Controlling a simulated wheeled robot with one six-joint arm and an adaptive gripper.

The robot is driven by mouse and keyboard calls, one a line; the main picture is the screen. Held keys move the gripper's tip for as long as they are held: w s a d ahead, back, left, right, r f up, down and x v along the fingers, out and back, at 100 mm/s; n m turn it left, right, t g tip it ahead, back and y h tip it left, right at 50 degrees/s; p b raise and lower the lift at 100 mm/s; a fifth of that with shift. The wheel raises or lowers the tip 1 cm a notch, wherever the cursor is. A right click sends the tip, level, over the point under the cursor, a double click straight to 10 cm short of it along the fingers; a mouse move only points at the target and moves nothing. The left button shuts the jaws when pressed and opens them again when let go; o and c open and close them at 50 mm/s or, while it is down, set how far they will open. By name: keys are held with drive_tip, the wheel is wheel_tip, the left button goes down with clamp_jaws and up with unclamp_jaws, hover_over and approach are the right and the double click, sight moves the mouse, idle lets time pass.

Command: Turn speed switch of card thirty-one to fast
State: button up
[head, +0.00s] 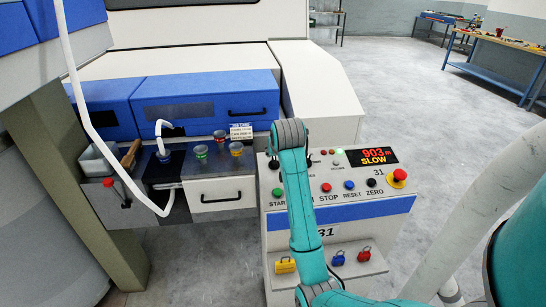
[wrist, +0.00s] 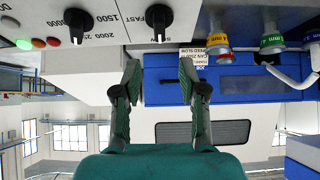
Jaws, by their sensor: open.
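The card 31 control panel (head: 390,206) stands in the middle of the head view; its display (head: 373,156) reads 903 m and SLOW. In the wrist view, a black rotary speed switch (wrist: 158,18) sits at the top edge beside the word FAST; a pale pointer mark on it faces down the picture. It seems to be the black knob (head: 273,163) just left of my arm in the head view. My gripper (wrist: 158,75) is open and empty, its fingers apart below the switch in the picture, not touching it. In the head view my arm hides the gripper.
A second black knob (wrist: 78,22) marked 1500 and 2000 is beside the switch. Push buttons and a red emergency stop (head: 398,177) line the panel front. Blue drawers (head: 210,103) and coloured spools (head: 201,152) stand left. The floor to the right is open.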

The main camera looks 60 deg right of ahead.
sight(274, 163)
drive_tip(key=x, duration=1)
drive_tip(key=shift+f, duration=0.1)
drive_tip(key=shift+f, duration=0.1)
clamp_jaws()
